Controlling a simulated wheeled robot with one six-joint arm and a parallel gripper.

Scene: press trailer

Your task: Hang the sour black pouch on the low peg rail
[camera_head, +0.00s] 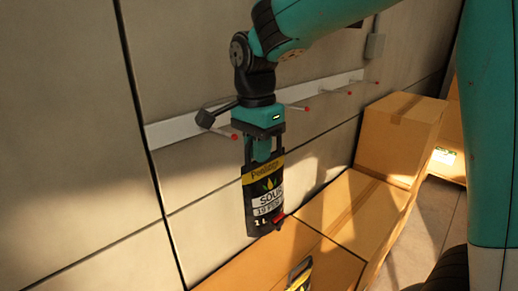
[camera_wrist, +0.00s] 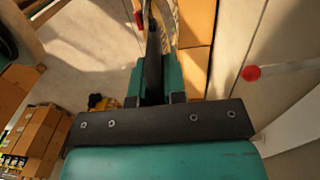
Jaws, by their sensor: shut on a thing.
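The black pouch (camera_head: 264,205), with a yellow band and a "SOUR" label, hangs upright below my gripper (camera_head: 264,160). My gripper is shut on the pouch's top edge. In the wrist view the pouch (camera_wrist: 154,55) shows nearly edge-on beyond the fingers. The white peg rail (camera_head: 330,85) runs along the wall behind, with several red-tipped pegs. One peg tip (camera_head: 234,136) shows just left of my gripper, and a red tip (camera_wrist: 250,73) is at right in the wrist view. The pouch is apart from the pegs. My wrist hides part of the rail.
Cardboard boxes (camera_head: 345,215) line the wall's foot below and right of the pouch, with a taller box (camera_head: 398,135) further back. Another dark pouch (camera_head: 300,276) shows at the bottom edge. A small red item (camera_head: 279,219) is at the held pouch's lower right; its attachment is unclear.

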